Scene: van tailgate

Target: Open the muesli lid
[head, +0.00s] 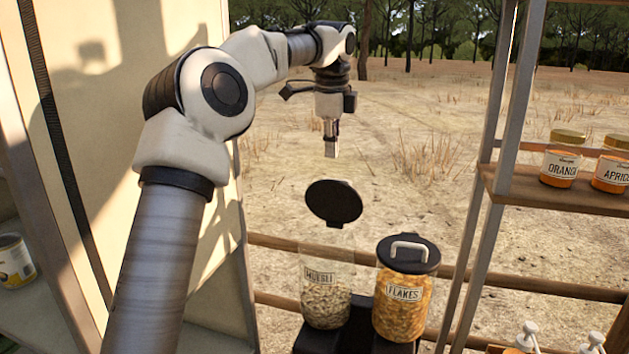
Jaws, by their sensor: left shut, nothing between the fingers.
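The muesli jar (326,300) is clear, labelled MUESLI and partly filled with oats. Its black lid (334,203) stands raised and tilted above the jar, and the jar's mouth looks uncovered. Whether a hinge joins lid and jar is hard to see. My left gripper (331,150) points down above the raised lid, apart from it in the picture. Its fingers are shut with nothing between them. My right gripper is not in view.
The flakes jar (402,300), its black lid shut under a white handle, stands right of the muesli jar on a dark stand (350,338). A tin (15,262) is at far left.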

